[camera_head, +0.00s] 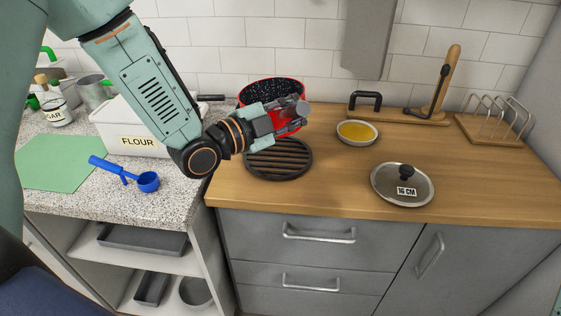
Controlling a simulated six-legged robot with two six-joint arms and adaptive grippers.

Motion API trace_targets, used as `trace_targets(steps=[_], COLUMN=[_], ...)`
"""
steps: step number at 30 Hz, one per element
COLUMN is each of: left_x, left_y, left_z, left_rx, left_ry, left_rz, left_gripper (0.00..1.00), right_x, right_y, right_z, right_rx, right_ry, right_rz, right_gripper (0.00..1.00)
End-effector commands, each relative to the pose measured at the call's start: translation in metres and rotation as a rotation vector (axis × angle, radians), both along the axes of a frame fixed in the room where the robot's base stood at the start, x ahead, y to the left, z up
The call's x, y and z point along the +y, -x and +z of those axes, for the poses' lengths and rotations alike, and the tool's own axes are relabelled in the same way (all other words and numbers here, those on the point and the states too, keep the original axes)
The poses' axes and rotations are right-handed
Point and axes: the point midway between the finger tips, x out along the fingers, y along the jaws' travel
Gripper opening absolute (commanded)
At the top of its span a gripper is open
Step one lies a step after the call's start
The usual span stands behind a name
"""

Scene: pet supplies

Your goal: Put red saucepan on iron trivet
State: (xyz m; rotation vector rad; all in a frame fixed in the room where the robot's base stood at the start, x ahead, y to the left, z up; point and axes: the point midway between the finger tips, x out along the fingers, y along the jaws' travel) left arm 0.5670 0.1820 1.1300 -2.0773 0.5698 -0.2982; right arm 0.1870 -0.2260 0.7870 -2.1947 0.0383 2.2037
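The red saucepan (257,88) has a dark speckled inside and a black handle (211,97) pointing left. It stands upright near the wall, at the far side of the black slatted iron trivet (278,170). My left arm and gripper hide part of its front and the trivet's far edge, so I cannot tell whether pan and trivet touch. My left gripper (297,115) is in front of the saucepan, its fingers pointing right. Its fingers overlap the pan in the picture, and their opening and any contact are unclear. My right gripper is out of view.
A bowl of yellow liquid (357,132) and a lid marked 16 CM (402,185) lie to the right. A wooden stand (440,90) and a rack (497,122) are farther right. A flour box (135,135) and a blue scoop (147,181) are left. Bare wood lies between trivet and lid.

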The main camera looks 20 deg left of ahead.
Motion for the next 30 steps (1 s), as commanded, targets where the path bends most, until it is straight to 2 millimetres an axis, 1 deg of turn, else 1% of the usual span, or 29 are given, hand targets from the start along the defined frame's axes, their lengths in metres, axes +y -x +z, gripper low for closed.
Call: trace_targets(steps=[1,4,8,13,17,20,24,27,30], left_x=[0.000,0.000,-0.002,-0.007,-0.008,-0.008,-0.009,-0.009,-0.009], left_y=[0.000,0.002,0.002,0.000,-0.001,-0.001,-0.002,-0.002,-0.004], left_z=[-0.006,-0.010,-0.011,-0.011,-0.013,-0.027,-0.052,-0.065,-0.072], left_rx=[-0.009,-0.009,-0.004,0.028,0.048,0.059,0.061,0.058,0.055], left_ry=[-0.001,-0.001,-0.015,-0.069,-0.100,-0.108,-0.109,-0.109,-0.108], left_rz=[0.000,0.000,-0.010,-0.037,-0.048,-0.050,-0.052,-0.051,-0.051], left_gripper=[0.00,0.00,0.00,0.00,0.00,0.00,0.00,0.00,0.00], right_x=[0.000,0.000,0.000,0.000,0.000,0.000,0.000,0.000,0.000], right_y=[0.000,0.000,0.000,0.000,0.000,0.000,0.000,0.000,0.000], right_z=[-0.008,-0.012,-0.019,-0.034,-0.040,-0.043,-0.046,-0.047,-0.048], right_rx=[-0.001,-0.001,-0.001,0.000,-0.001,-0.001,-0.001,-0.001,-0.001], right_ry=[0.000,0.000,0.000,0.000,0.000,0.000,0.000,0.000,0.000], right_rz=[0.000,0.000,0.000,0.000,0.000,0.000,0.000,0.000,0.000], right_gripper=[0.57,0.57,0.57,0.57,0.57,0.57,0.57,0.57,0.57])
